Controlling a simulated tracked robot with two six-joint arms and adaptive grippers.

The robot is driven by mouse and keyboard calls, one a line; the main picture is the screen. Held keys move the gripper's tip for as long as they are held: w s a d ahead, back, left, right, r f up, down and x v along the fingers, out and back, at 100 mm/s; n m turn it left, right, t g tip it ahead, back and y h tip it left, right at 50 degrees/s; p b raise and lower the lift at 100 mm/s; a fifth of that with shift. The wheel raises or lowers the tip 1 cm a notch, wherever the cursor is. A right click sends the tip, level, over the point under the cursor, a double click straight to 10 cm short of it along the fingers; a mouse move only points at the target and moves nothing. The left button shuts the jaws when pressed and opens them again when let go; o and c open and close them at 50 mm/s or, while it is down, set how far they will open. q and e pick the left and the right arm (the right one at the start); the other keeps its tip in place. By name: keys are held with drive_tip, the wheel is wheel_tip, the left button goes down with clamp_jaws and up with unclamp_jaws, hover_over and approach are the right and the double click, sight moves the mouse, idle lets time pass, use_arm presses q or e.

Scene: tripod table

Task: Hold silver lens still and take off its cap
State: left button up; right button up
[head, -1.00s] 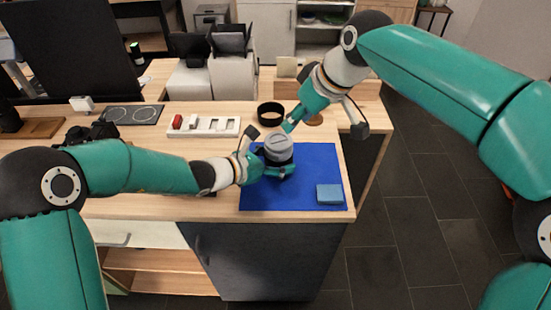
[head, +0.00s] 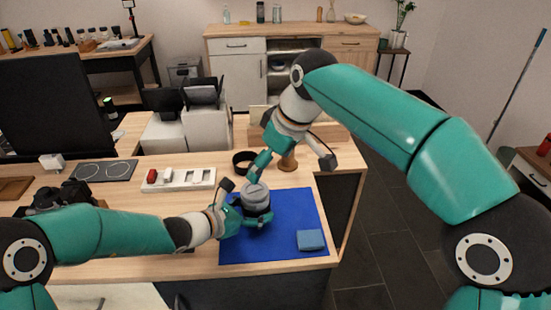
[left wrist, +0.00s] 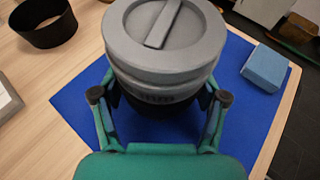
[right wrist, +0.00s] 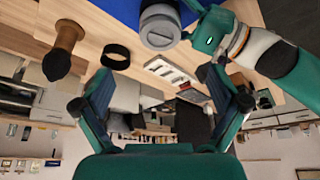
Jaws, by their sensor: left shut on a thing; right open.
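The silver lens (head: 258,213) stands upright on the blue mat (head: 284,205). Its round grey cap (left wrist: 166,35), with a raised bar across the top, sits on its upper end. My left gripper (head: 240,212) is shut around the lens's lower body, one finger on each side, as the left wrist view also shows (left wrist: 160,98). The lens hides part of the grip. My right gripper (head: 290,168) is open and empty, behind and above the lens. In the right wrist view the cap (right wrist: 159,31) lies beyond its fingers (right wrist: 157,82), apart from them.
A black ring (head: 244,162) and a brown wooden piece (head: 288,163) stand behind the mat. A white tray (head: 200,180) with a red item lies behind left. A blue block (head: 310,240) lies on the mat's front right. The mat between block and lens is clear.

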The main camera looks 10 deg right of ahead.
sight(256, 190)
drive_tip(key=x, duration=1)
drive_tip(key=shift+c, duration=0.2)
drive_tip(key=c, duration=1.2)
drive_tip(key=shift+o, duration=0.2)
drive_tip(key=shift+r, duration=0.7)
drive_tip(key=shift+s+r, duration=0.1)
drive_tip(key=shift+r, duration=2.25)
